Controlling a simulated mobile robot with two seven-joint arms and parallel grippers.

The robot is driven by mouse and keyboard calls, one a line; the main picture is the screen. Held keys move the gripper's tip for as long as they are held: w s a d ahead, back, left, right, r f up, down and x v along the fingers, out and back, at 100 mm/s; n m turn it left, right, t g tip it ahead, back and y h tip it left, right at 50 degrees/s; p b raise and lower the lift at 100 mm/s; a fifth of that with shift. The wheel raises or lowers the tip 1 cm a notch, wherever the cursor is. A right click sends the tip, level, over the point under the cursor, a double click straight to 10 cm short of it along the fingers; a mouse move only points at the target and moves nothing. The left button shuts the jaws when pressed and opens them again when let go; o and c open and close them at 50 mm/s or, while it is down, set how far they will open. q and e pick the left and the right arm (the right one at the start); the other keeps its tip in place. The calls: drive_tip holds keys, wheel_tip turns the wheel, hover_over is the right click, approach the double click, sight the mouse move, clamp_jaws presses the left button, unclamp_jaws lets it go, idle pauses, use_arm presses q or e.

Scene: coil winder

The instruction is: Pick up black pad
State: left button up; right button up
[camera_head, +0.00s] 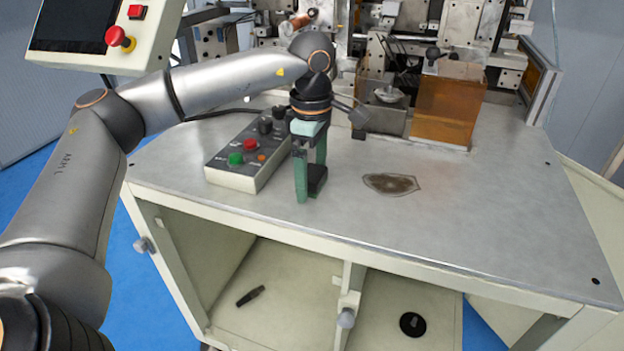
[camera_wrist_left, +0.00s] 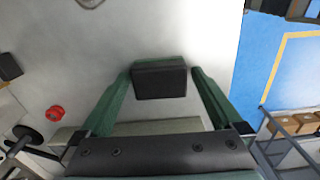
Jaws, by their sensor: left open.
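The black pad (camera_head: 317,179) is a small dark block at the front left of the metal tabletop. It also shows in the left wrist view (camera_wrist_left: 160,80), between the two green fingers. My left gripper (camera_head: 311,184) points down over the pad with its fingers open on either side of it. One finger partly hides the pad in the head view. I cannot tell whether either finger touches it. My right gripper is not in view.
A control box (camera_head: 240,160) with red and green buttons sits just left of the gripper. The winder machine (camera_head: 430,70) and an orange-brown guard (camera_head: 447,105) stand behind. A brown stain (camera_head: 391,184) marks the tabletop to the right, where the surface is otherwise clear.

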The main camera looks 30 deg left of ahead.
use_arm(q)
drive_tip(key=c, duration=1)
drive_tip(key=shift+c, duration=1.2)
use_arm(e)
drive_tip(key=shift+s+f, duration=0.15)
use_arm(q)
drive_tip(key=shift+r, duration=0.1)
drive_tip(key=shift+r, duration=0.6)
drive_tip(key=a+r+p, duration=0.3)
drive_tip(key=a+r, duration=0.8)
drive_tip(key=a, duration=0.3)
drive_tip(key=shift+w+r, duration=0.15)
drive_tip(key=shift+r, duration=0.15)
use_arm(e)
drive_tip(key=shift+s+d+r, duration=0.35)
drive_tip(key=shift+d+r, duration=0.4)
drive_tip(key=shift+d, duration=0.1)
